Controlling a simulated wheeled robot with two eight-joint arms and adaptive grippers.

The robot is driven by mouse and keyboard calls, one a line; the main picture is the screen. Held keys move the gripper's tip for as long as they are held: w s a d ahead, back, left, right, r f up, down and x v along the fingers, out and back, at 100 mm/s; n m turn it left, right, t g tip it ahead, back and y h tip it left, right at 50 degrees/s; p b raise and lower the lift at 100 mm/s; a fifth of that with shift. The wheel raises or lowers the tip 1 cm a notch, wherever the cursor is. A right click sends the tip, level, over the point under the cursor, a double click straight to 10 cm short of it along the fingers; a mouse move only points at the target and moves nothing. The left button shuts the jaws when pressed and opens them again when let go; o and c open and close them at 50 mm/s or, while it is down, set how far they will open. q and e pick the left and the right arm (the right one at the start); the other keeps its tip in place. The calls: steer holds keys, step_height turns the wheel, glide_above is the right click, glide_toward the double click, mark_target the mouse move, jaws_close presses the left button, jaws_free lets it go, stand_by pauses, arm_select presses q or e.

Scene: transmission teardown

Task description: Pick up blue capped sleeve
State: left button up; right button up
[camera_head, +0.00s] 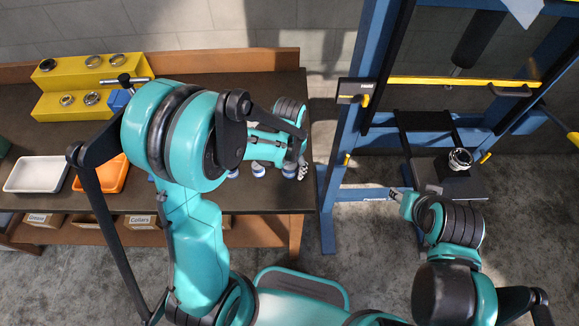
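Several small pale parts with blue showing stand on the dark workbench (270,205), near its right end. One blue capped sleeve (259,171) stands left of my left gripper, and another (290,171) is right beside it. A further one is mostly hidden behind my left arm. My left gripper (302,171) points down at the bench's right edge, close to these sleeves. Its fingers are small and dark, and I cannot tell whether they are open or touching a sleeve. My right gripper (396,193) is near the press frame, far from the sleeves, its opening unclear.
A yellow stepped rack (75,82) with metal rings stands at the back left. A white tray (37,174) and an orange tray (112,176) lie in front. A blue press frame (350,130) with a yellow bar stands right of the bench; a metal part (460,159) sits on its plate.

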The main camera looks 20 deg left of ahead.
arm_select(q)
jaws_close()
